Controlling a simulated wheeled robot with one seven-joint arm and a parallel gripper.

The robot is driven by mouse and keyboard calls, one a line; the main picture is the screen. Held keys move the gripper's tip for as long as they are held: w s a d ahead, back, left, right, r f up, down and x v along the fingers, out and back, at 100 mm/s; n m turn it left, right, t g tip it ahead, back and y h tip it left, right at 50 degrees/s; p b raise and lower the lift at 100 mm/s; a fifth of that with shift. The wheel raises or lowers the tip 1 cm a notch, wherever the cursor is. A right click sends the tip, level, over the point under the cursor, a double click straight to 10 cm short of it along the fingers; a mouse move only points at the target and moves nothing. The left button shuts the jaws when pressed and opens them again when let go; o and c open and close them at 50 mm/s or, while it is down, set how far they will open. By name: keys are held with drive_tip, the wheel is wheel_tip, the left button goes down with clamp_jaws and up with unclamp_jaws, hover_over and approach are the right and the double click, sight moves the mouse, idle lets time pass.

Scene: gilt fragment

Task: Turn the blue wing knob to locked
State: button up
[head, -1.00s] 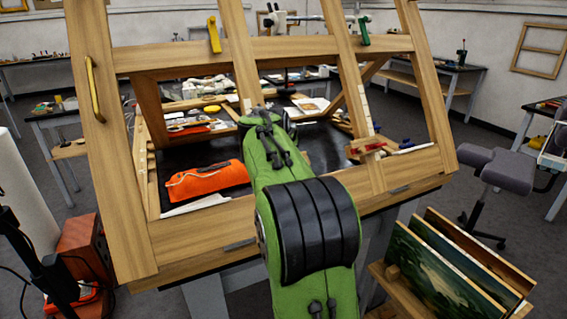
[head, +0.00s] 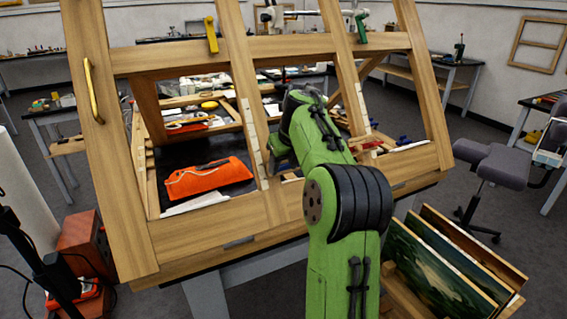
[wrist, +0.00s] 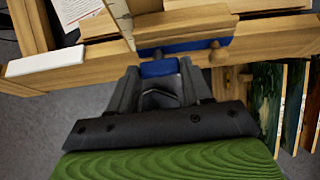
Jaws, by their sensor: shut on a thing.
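In the wrist view, the blue wing knob (wrist: 159,68) sits between the fingertips of my gripper (wrist: 159,76), which is shut on it. Behind the knob is a wider blue strip (wrist: 188,46) against a wooden rail, with a small round wooden peg (wrist: 217,55) at its right. The fingers hide the knob's sides, and I cannot read its angle or any lock mark. In the head view my green arm reaches to the big wooden frame (head: 150,235), and the arm hides my gripper and the knob.
The frame carries a yellow knob (head: 211,35) and a green knob (head: 362,27) on its upper bar, and a brass handle (head: 93,94) at left. An orange pouch (head: 208,178) lies behind it. Paintings (head: 440,262) stand in a rack at lower right. A stool (head: 492,165) is farther right.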

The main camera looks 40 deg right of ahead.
idle(0.4)
drive_tip(key=o, duration=1.1)
drive_tip(key=shift+c, duration=0.2)
drive_tip(key=p+v, duration=0.5)
drive_tip(key=v, duration=1)
drive_tip(key=shift+r, duration=0.3)
drive_tip(key=shift+s, duration=0.1)
